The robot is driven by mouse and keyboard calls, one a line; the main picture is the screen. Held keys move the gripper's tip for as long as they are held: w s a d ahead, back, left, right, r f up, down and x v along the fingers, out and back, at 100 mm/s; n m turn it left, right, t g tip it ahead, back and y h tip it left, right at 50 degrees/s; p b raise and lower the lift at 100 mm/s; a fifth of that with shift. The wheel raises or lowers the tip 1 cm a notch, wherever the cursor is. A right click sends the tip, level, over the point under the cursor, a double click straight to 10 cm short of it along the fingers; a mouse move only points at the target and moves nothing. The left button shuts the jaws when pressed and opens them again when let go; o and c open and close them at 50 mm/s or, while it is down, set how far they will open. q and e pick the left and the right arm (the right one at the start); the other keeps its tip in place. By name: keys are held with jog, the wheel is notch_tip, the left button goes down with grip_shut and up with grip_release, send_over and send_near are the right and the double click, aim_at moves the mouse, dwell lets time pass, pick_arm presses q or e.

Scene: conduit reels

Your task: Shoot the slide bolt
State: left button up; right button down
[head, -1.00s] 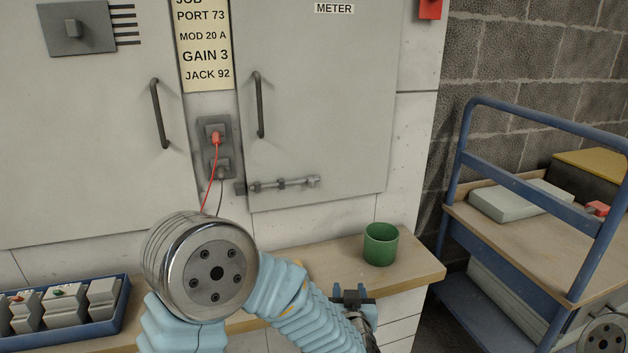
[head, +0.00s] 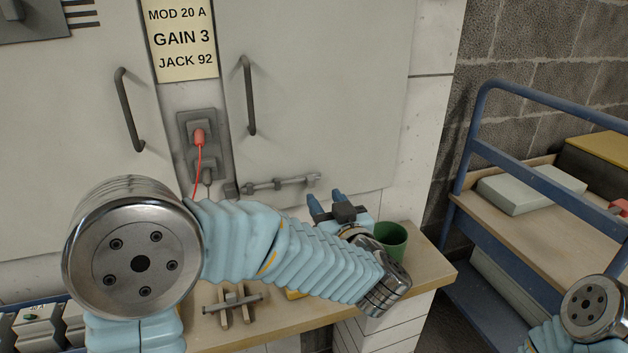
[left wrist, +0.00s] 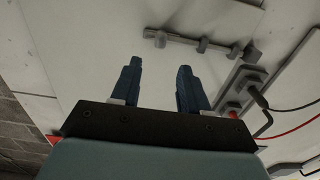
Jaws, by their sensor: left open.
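The slide bolt (head: 282,184) is a grey rod in brackets, lying across the lower edge of the right cabinet door (head: 320,90). A small keeper block (head: 230,189) sits at its left on the frame. My left gripper (head: 326,202) is open and empty, with blue fingers, just below the bolt's right end and apart from it. In the left wrist view the open fingers (left wrist: 157,85) point toward the door, and the bolt (left wrist: 197,42) runs across the upper middle. My right arm shows only at the lower right; its gripper is out of view.
A green cup (head: 390,240) stands on the wooden shelf (head: 425,268) right behind my left wrist. A socket with a red plug (head: 198,138) and cable is left of the bolt. A wooden rack with a grey bar (head: 232,304) lies on the shelf. A blue trolley (head: 470,215) stands right.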

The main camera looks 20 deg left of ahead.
aim_at(312, 181)
pick_arm(q)
jog(key=x, duration=0.7)
jog(key=shift+w+a+p, duration=0.15)
jog(key=shift+w+p, duration=0.05)
jog(key=shift+p, duration=0.1)
grip_shut()
